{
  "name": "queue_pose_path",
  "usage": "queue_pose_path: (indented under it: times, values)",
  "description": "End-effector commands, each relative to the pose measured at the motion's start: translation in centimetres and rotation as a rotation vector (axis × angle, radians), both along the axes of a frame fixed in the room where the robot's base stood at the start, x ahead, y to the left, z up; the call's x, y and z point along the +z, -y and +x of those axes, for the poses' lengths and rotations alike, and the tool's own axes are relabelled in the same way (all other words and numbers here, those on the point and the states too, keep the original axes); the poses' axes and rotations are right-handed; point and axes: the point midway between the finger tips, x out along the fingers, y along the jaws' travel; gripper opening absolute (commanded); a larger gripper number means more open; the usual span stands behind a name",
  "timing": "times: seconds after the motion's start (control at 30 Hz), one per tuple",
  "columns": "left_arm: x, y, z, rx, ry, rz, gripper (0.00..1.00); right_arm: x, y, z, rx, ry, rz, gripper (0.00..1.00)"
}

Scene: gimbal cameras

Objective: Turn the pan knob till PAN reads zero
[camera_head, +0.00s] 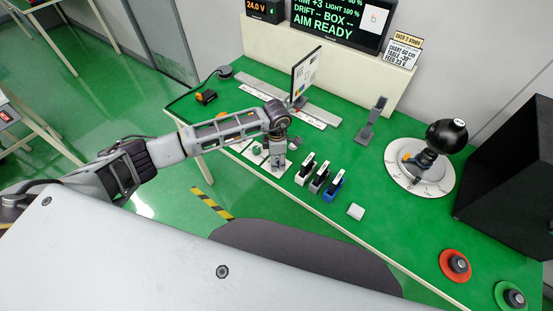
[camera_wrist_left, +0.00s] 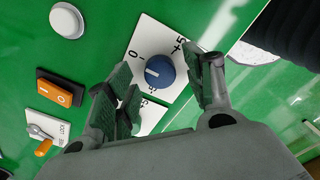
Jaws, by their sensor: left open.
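A round blue knob (camera_wrist_left: 165,76) with a white mark on its left part sits on a white dial plate (camera_wrist_left: 148,35) printed with 0 and +5. Its name label does not show. My left gripper (camera_wrist_left: 164,72) is open, with one finger on each side of the knob; contact cannot be told. In the head view my left gripper (camera_head: 277,158) points down over the control plates at the table's front left and hides the knob. The display (camera_head: 337,27) shows AIM +3, LIGHT 100 % and AIM READY; its top is cut off and no PAN reading is legible.
Several small blocks (camera_head: 320,180) stand right of the gripper. A black gimbal camera (camera_head: 445,135) stands farther right.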

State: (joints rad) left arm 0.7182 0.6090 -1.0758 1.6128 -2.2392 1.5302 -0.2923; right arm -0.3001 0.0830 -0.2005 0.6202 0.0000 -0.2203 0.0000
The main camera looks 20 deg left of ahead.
Motion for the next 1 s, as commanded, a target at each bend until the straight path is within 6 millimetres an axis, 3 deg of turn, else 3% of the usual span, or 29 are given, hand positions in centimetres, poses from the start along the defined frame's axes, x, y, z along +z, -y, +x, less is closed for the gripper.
queue_pose_path:
  times: [0.43, 0.8, 1.0]
  values:
    - [-0.7, -0.03, -0.01, 0.0, 0.0, 0.001, 0.53, 0.06, -0.45, -0.02, -0.002, 0.0, 0.004, 0.4]
    - [-0.68, -0.02, 0.0, 0.0, 0.001, 0.0, 0.06, 0.06, -0.57, -0.03, -0.002, 0.0, 0.006, 0.4]
    - [-0.67, -0.02, 0.0, 0.006, 0.001, 0.0, 0.06, 0.03, -0.48, -0.03, -0.003, 0.0, 0.005, 0.4]
